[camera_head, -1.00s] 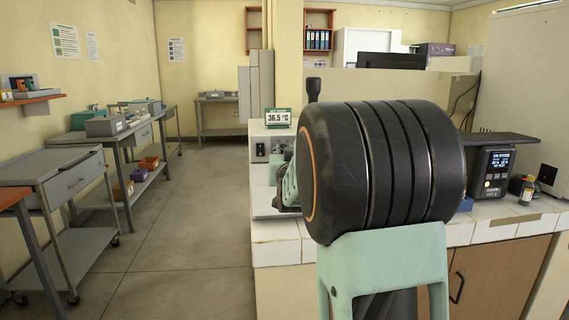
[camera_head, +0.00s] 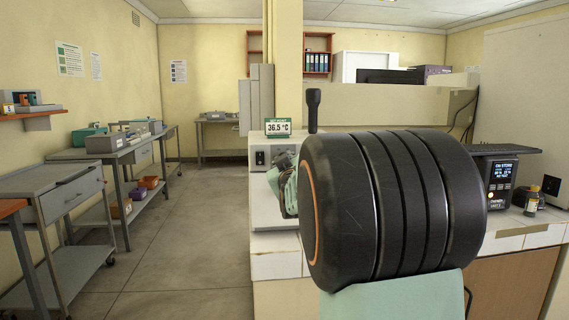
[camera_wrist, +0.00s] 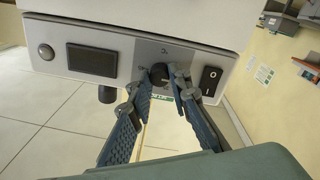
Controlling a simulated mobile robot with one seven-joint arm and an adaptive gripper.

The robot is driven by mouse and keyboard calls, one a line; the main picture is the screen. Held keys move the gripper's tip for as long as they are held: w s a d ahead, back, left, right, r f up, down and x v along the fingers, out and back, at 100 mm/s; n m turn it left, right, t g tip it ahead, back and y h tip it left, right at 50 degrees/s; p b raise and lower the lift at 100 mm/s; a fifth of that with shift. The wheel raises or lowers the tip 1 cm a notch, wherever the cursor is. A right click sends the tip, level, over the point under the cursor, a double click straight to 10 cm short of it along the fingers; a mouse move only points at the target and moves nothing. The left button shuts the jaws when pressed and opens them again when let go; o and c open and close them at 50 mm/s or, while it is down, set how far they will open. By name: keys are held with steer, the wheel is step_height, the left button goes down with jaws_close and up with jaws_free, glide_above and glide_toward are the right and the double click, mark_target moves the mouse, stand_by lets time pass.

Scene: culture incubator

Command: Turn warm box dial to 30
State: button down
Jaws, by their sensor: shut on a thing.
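The warm box (camera_head: 264,215) is a pale grey unit on the counter, mostly hidden behind my arm in the head view. Its front panel shows in the wrist view, with a small black dial (camera_wrist: 159,74) between a dark display and a rocker switch. My gripper (camera_wrist: 168,84) has its two blue-grey fingers closed around the dial, one on each side. In the head view only part of the gripper (camera_head: 287,186) shows beside my arm. The dial's pointer and scale are too small to read. The panel display (camera_wrist: 92,59) looks blank.
A sign (camera_head: 278,127) reading 36.5 °C stands on or behind the box. A black device with a lit screen (camera_head: 501,183) and a small bottle (camera_head: 532,201) are on the counter at right. Side tables (camera_head: 62,205) line the left wall; the floor between is clear.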

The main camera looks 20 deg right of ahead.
stand_by(0.3)
steer(key=c, duration=1.8)
jaws_free()
steer(key=shift+s, duration=0.1)
steer(key=v, duration=0.7)
steer(key=shift+s, duration=0.15)
steer(key=shift+a, duration=0.2)
